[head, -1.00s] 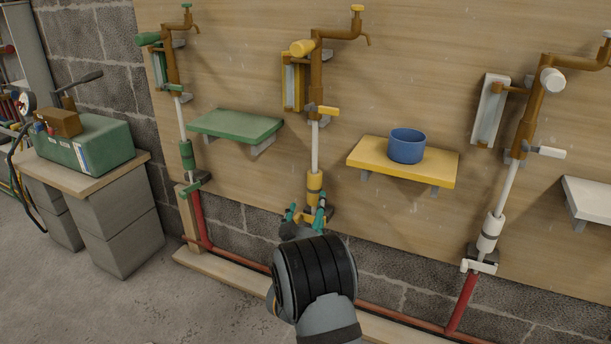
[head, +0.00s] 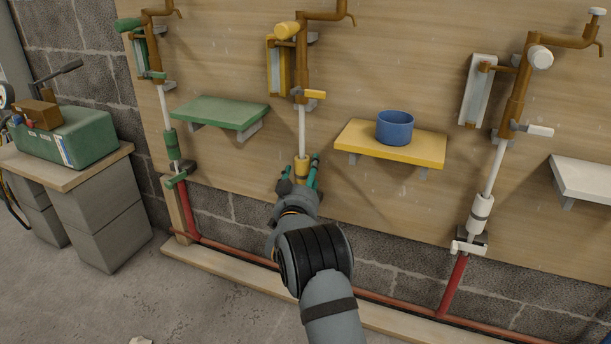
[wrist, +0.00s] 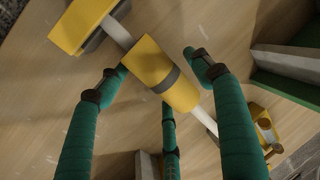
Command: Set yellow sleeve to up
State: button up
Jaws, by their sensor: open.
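The yellow sleeve (head: 302,168) sits low on the white rod (head: 302,130) of the middle, yellow-marked pipe. My gripper (head: 300,178) is open at the sleeve, with teal fingers on both sides of it. In the wrist view the sleeve (wrist: 160,75), with a grey band, lies between the spread fingertips of my gripper (wrist: 155,62). Gaps show beside the sleeve there; firm contact cannot be told. My gripper hides the pipe's lower end in the head view.
A yellow shelf (head: 425,149) with a blue cup (head: 395,128) is just right of the sleeve. A green shelf (head: 220,108) is to the left. A yellow lever (head: 315,94) juts out above the rod. Green-marked and white-marked pipes stand either side. A red pipe (head: 385,300) runs low along the wall.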

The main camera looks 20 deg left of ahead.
jog(key=shift+c, duration=1.4)
grip_shut()
